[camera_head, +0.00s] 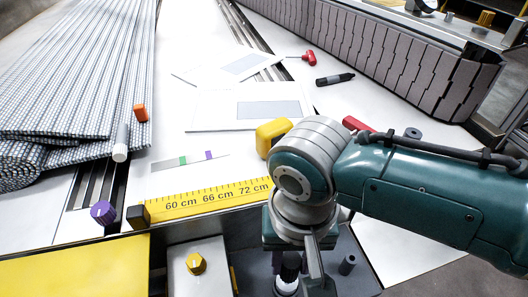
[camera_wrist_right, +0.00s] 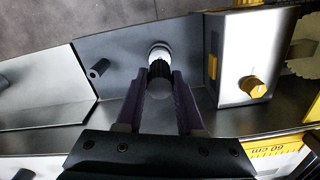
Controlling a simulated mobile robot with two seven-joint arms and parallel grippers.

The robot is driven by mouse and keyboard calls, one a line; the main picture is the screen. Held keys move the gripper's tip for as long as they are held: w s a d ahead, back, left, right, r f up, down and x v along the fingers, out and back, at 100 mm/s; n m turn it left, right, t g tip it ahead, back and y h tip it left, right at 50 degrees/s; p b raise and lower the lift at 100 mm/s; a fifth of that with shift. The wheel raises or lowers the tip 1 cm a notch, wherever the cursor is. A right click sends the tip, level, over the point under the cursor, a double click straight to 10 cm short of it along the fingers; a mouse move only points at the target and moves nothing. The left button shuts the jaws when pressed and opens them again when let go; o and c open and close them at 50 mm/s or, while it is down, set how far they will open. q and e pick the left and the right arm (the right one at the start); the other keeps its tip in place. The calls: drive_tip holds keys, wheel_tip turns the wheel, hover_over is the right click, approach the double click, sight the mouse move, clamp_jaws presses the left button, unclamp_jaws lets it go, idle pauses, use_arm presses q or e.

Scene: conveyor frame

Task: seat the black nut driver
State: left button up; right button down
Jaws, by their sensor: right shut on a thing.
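My right gripper (camera_wrist_right: 160,88) points down over the dark grey panel at the front of the conveyor frame. It is shut on the black nut driver (camera_wrist_right: 159,71), whose dark ridged part shows between the fingers in the right wrist view. A white round part (camera_wrist_right: 160,52) shows at the driver's far end; I cannot tell whether it belongs to the driver or to a holder. In the head view the right gripper (camera_head: 300,268) partly hides the black driver (camera_head: 290,264), with white below it. My left gripper is not in view.
A dark grey peg (camera_head: 348,264) stands on the panel beside the gripper. A yellow knob (camera_head: 195,263) on a pale box is to the left. A yellow ruler strip (camera_head: 208,201) edges the deck. A black marker (camera_head: 335,79) and red tool (camera_head: 309,58) lie farther back.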

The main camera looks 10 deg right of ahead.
drive_tip(key=shift+f+b, duration=0.5)
drive_tip(key=shift+f, duration=0.4)
drive_tip(key=shift+c, duration=2.2)
unclamp_jaws()
wheel_tip(320, 180, up, 9)
drive_tip(key=p, duration=0.4)
drive_tip(key=shift+p, duration=0.35)
drive_tip(key=shift+r, duration=0.5)
drive_tip(key=s+a+r+n+t+y+p, duration=0.1)
drive_tip(key=s+r+p, duration=0.2)
drive_tip(key=r+p, duration=0.15)
drive_tip(key=s+a+r+n+y+p, duration=0.1)
drive_tip(key=s+r+n+p, duration=0.15)
drive_tip(key=r+p, duration=0.2)
drive_tip(key=s+d+r+n+t+h+p, duration=0.1)
drive_tip(key=s+d+r+p, duration=0.25)
drive_tip(key=d+r, duration=0.35)
drive_tip(key=s+d+r+t+h+p, duration=0.1)
drive_tip(key=s+d+r+t+p, duration=0.15)
drive_tip(key=d+r+p, duration=0.45)
wheel_tip(320, 180, up, 38)
drive_tip(key=a+p, duration=0.2)
drive_tip(key=p, duration=3.2)
drive_tip(key=shift+s+a+f+g, duration=0.15)
drive_tip(key=shift+a+g, duration=0.15)
drive_tip(key=shift+g, duration=0.15)
